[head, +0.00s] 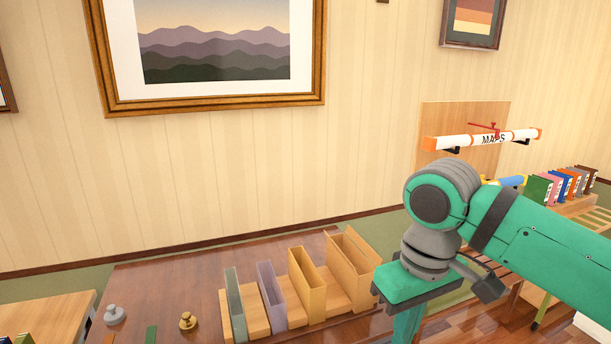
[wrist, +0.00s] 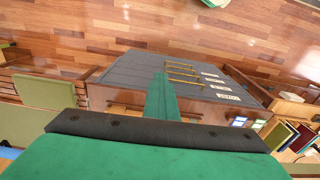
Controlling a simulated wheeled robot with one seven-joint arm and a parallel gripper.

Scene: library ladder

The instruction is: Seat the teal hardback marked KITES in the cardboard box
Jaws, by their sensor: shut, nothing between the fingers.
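My gripper (wrist: 160,78) shows in the wrist view as narrow green fingers pressed together, with nothing between them. They point toward a dark grey panel. In the head view my arm reaches in from the right, and its gripper end runs down out of the frame. I cannot make out a teal hardback marked KITES in either view. No thing is clearly the cardboard box; a tan open holder (head: 345,262) on the brown table is the nearest in look, but I cannot tell whether it is that box.
Grey-green (head: 235,305), lavender (head: 270,297) and yellow-orange (head: 303,285) holders stand on the brown table (head: 160,280). Several books (head: 560,185) stand far right. The grey panel (wrist: 135,72) has gold rails.

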